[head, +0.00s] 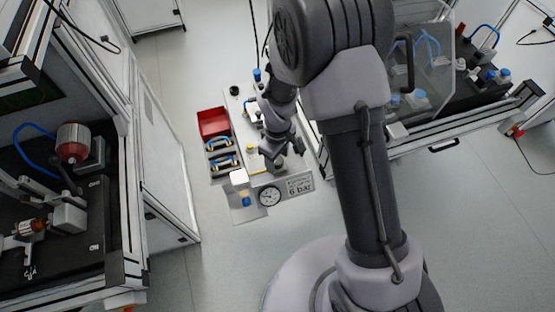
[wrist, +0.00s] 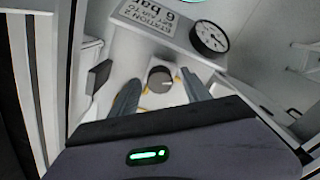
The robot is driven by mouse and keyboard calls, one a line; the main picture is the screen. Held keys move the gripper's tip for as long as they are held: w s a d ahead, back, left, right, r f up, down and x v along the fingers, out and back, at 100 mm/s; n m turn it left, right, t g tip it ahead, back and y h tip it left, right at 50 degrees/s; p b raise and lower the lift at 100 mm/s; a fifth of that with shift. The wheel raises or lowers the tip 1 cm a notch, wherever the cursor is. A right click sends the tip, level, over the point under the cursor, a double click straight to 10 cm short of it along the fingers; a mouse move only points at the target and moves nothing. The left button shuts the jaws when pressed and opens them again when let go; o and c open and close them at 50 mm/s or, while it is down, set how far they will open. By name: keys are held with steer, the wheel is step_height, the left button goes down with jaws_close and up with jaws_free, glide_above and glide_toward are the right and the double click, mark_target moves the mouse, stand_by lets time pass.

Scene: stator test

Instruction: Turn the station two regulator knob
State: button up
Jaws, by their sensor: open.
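The station two regulator knob (wrist: 159,79) shows in the wrist view as a dark round knob with a light mark, on a pale block. My gripper (wrist: 160,84) is open, with one finger on each side of the knob. Whether the fingers touch it I cannot tell. A round dial gauge (wrist: 209,37) and a sign (wrist: 155,17) reading "Station 2" and "6 bar" lie beyond the knob. In the head view my gripper (head: 284,155) points down over the panel, and the knob is mostly hidden there. The gauge (head: 269,196) and sign (head: 299,186) show at the panel's near end.
A red bin (head: 213,122) and trays with blue-handled parts (head: 222,153) line the panel's left side.

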steer(key=shift+f, duration=0.1)
jaws_close()
steer(key=shift+m, duration=0.3)
steer(key=m+b, duration=0.1)
steer(key=m, duration=0.2)
steer(key=m+b, duration=0.1)
steer(key=m, duration=0.3)
steer(key=m+b, duration=0.1)
steer(key=m, duration=0.4)
steer(key=shift+m+b, duration=0.7)
steer(key=shift+m, duration=1.5)
